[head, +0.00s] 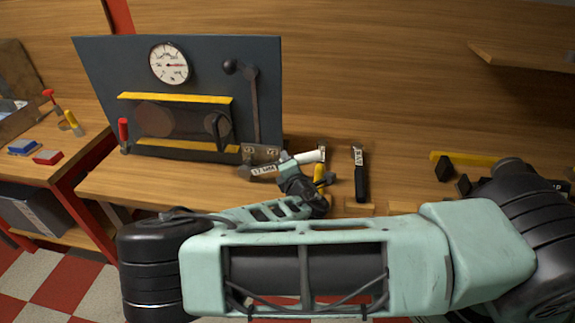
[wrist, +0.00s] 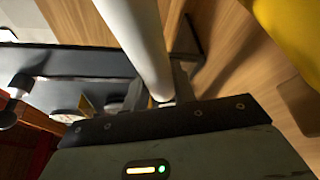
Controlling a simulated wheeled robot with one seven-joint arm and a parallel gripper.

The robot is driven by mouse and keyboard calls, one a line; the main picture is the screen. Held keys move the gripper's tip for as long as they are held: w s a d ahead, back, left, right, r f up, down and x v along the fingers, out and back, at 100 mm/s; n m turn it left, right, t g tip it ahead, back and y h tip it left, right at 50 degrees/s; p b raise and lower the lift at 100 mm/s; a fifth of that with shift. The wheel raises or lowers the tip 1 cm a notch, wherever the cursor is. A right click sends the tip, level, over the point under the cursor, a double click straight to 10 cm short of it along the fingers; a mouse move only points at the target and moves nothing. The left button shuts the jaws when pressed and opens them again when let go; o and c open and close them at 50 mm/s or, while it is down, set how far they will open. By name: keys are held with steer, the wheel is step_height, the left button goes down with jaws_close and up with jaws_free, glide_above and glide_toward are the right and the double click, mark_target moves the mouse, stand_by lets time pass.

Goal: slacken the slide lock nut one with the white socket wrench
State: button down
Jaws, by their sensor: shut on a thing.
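The white socket wrench shows its white handle (head: 309,156) in the head view. My gripper (head: 287,163) is shut on it, at the right of the dark panel's foot. In the wrist view the white handle (wrist: 137,40) runs up from between the jaws of my gripper (wrist: 160,98). A grey metal bracket (head: 262,150) with small round fittings sits at the panel's lower right, close to the wrench's left end. I cannot tell which fitting is slide lock nut one, or whether the socket sits on a nut.
The dark panel (head: 210,70) carries a dial (head: 170,64), a lever (head: 253,100) and yellow rails (head: 175,97). A black-handled tool (head: 360,178) and a yellow tool (head: 319,175) are right of my gripper. A red-handled tool (head: 123,133) stands left. Bench surface is free at the front left.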

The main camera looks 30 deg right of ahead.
steer(key=shift+w+r, duration=0.1)
steer(key=shift+w, duration=0.05)
stand_by(0.5)
steer(key=w+a+r+n+g+h+p, duration=0.3)
steer(key=w+a+r+n+g+p, duration=0.1)
steer(key=w+a+r+n+p, duration=0.3)
steer(key=shift+w+a+r+n, duration=0.6)
steer(key=shift+a+r+n, duration=0.1)
steer(key=shift+r+n, duration=0.15)
stand_by(0.8)
steer(key=shift+d, duration=0.1)
steer(key=shift+s+d, duration=0.2)
stand_by(0.4)
